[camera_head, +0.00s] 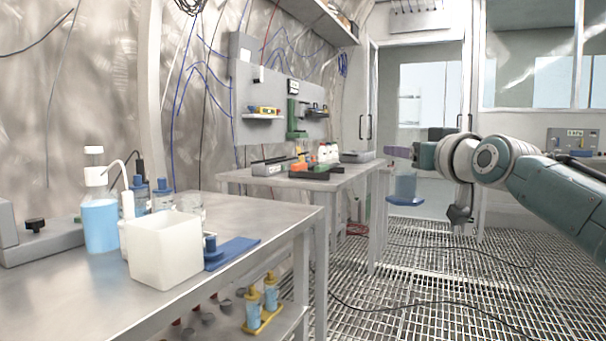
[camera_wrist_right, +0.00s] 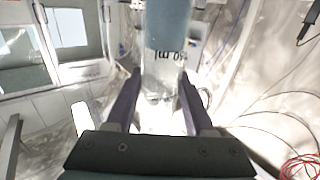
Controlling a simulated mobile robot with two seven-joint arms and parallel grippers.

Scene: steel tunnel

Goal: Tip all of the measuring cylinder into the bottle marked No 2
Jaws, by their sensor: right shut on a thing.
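My right gripper (camera_head: 398,152) reaches in from the right at the far end of the aisle, clear of both benches. In the right wrist view its two dark fingers (camera_wrist_right: 158,105) are shut on a clear cylinder (camera_wrist_right: 165,62) with blue contents and a "50 ml" mark that reads upside down. Two blue-capped bottles (camera_head: 162,195) stand on the near bench behind a white box. No "No 2" mark is legible on any bottle. My left gripper is out of view.
The near bench (camera_head: 290,215) holds a tall bottle of blue liquid (camera_head: 100,222), a white open box (camera_head: 165,252) and a blue stand (camera_head: 235,250). Yellow-topped bottles (camera_head: 252,308) stand on its lower shelf.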

